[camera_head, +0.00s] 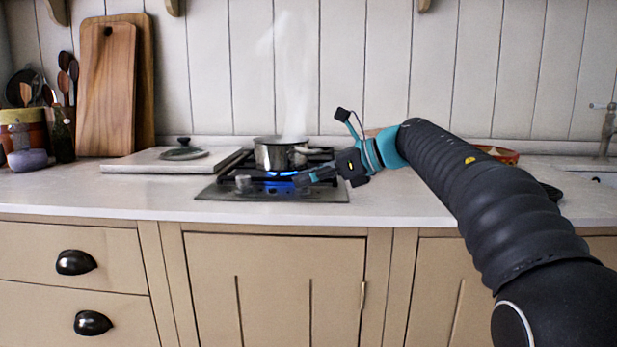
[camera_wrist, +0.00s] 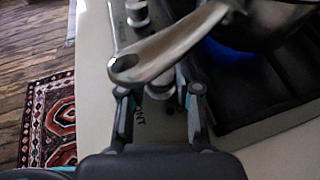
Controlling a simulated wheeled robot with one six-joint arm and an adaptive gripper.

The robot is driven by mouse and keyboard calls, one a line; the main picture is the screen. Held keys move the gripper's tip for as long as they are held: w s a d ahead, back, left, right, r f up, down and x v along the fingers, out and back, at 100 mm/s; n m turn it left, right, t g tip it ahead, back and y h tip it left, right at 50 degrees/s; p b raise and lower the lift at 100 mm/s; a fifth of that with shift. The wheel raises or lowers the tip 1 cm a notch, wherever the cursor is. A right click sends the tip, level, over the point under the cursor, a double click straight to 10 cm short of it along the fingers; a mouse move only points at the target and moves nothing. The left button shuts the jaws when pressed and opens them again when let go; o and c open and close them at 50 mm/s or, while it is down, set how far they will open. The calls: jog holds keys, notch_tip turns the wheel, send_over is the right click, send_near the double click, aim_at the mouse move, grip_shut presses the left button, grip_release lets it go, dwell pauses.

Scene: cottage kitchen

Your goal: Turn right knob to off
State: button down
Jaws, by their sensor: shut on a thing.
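The hob (camera_head: 215,192) is set in the counter, with a dark grate and a metal front panel. Its left knob (camera_head: 243,183) also shows at the top of the wrist view (camera_wrist: 137,12). My gripper (camera_head: 303,180) reaches in from the right, low at the hob's front right. In the wrist view, the fingers of my gripper (camera_wrist: 160,93) stand on both sides of the right knob (camera_wrist: 160,86) and are shut on it. The pot handle partly covers this knob, and printed letters show beside it. In the head view my gripper hides it. A blue flame (camera_head: 282,173) burns under the pot.
A steaming steel pot (camera_head: 268,154) stands on the hob; its handle (camera_wrist: 165,50) passes close above my fingers. A lid (camera_head: 183,153) lies on a white board at left. Wooden boards (camera_head: 107,90) lean behind. The counter left of the hob's front is clear.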

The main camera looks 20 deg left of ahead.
jog(key=shift+s+m+t+b, duration=0.1)
jog(key=shift+m+t+b, duration=0.2)
jog(key=shift+t, duration=0.1)
jog(key=shift+s+m+t+b, duration=0.15)
jog(key=shift+m+t+b, duration=0.2)
jog(key=shift+m+t, duration=0.2)
jog(key=m+t, duration=0.2)
jog(key=t, duration=0.1)
jog(key=shift+s+a+r+m+h, duration=0.15)
jog(key=shift+s+m+h, duration=0.1)
jog(key=shift+h, duration=0.15)
jog(key=shift+r+m+t+h+p, duration=0.15)
jog(key=shift+m+t+h+p, duration=0.45)
jog(key=shift+m+t+p, duration=0.45)
jog(key=shift+a+f+m+t+h+p, duration=0.1)
jog(key=shift+f+m+t+h+p, duration=0.1)
jog(key=shift+m+t+h+p, duration=0.7)
jog(key=shift+f+m+t+h+p, duration=0.1)
jog(key=shift+m+t+h+p, duration=0.35)
jog(key=shift+m, duration=0.2)
jog(key=c, duration=0.8)
grip_release()
